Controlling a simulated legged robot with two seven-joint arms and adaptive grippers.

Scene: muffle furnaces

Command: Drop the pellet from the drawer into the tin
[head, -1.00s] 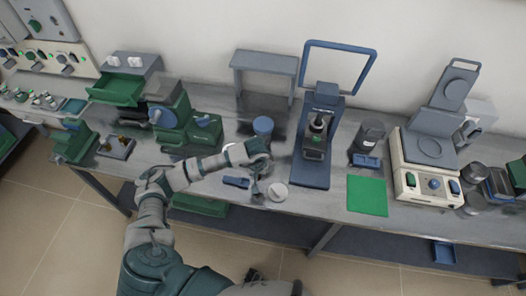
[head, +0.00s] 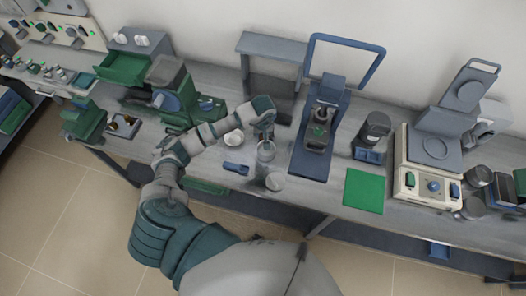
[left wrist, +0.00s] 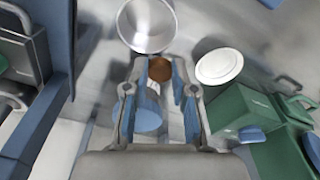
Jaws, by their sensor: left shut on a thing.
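My left gripper (head: 266,133) is shut on a small brown pellet (left wrist: 160,69), which shows between its blue-padded fingertips in the left wrist view. The gripper also shows there (left wrist: 160,85). An open, shiny metal tin (head: 265,152) stands on the bench just in front of the gripper in the head view. Its round mouth is at the top of the left wrist view (left wrist: 148,25), beside the fingertips and not under them. The green drawer (head: 121,68) stands pulled out of its grey cabinet at the back left. My right gripper is out of view.
A white dish (head: 233,137) lies left of the tin, with a blue piece (head: 235,168) and a round pale disc (head: 275,181) in front. A blue press (head: 313,160) stands close on the right. A blue cylinder (left wrist: 148,120) is behind the fingers. A green mat (head: 363,191) lies further right.

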